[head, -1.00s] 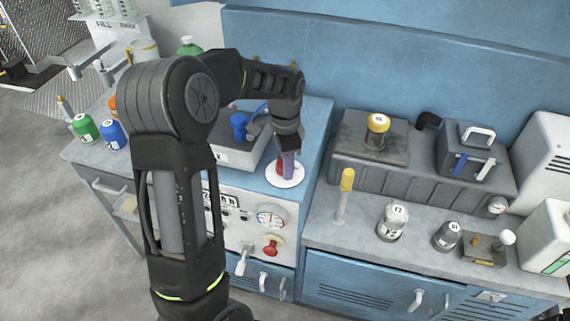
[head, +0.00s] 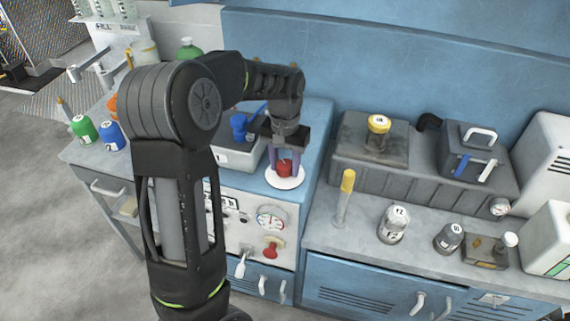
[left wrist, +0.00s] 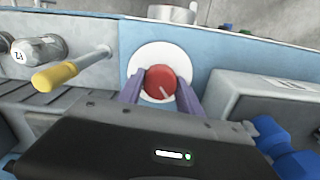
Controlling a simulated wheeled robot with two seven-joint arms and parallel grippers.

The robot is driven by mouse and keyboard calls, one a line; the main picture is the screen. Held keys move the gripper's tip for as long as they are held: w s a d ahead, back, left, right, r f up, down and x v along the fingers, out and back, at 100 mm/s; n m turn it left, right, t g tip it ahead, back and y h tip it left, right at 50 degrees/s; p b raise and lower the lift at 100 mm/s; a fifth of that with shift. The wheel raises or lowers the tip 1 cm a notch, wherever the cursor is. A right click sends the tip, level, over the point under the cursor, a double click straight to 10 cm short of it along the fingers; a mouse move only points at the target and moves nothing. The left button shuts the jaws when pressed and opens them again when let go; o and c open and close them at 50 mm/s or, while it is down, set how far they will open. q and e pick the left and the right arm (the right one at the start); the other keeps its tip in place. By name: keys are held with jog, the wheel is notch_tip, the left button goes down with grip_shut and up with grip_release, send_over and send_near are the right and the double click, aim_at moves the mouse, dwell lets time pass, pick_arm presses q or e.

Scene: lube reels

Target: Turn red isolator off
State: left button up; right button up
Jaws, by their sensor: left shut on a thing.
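The red isolator (head: 285,168) is a round red knob with a pale line on its top, set on a white disc (head: 285,183) on the blue bench top. My left gripper (head: 285,163) points down over it, with its purple fingers on either side of the knob. In the left wrist view the knob (left wrist: 161,82) sits between the two fingertips (left wrist: 161,88), and the gripper is shut on it. The pale line on the knob runs slantwise in that view. My right gripper is not in view.
A grey box with a blue valve handle (head: 238,126) stands left of the knob. A yellow-topped lever (head: 345,190) rises to the right. A gauge (head: 270,217) and another red knob (head: 271,248) are on the front panel below.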

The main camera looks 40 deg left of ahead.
aim_at(285, 164)
pick_arm(q)
jog(key=shift+n, duration=0.6)
jog(key=o, duration=1.4)
jog(key=shift+c, duration=0.2)
jog(key=shift+r, duration=0.15)
notch_tip(285, 164, up, 8)
jog(key=shift+f+b, duration=0.2)
jog(key=shift+b, duration=0.2)
